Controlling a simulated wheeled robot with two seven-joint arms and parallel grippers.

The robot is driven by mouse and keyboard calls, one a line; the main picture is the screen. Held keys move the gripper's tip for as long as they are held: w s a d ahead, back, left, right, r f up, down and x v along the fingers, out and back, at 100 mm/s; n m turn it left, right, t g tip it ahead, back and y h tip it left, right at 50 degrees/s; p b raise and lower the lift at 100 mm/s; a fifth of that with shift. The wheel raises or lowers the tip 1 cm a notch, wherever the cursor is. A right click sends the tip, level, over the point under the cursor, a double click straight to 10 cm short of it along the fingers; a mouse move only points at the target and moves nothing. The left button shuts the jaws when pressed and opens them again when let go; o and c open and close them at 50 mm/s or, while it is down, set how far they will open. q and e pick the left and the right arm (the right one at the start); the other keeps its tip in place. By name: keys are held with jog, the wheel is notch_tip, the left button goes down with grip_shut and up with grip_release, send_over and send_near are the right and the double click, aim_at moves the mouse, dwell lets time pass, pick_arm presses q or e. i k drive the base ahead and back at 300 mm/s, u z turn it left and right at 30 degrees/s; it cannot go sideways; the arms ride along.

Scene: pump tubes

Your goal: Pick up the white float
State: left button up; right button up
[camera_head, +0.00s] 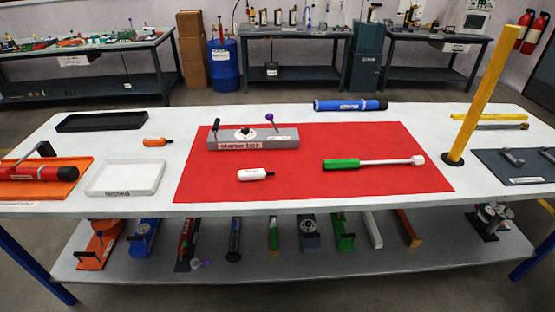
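A small white float (254,174) with a dark tip at its right end lies on the red mat (300,185), near the mat's front edge and left of its middle. It lies on its side with small lettering on it. A similar orange float (156,142) lies on the white table to the left. Neither of my grippers shows in the head view.
Behind the white float stands a grey box (285,140) with upright levers. A green-handled tool (340,164) lies to its right. An empty white tray (125,178) and a black tray (101,121) are at left. A yellow post (482,95) rises at right.

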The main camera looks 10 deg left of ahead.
aim_at(243, 175)
jog(key=u, duration=0.45)
jog(key=i, duration=0.9)
jog(key=u, duration=0.65)
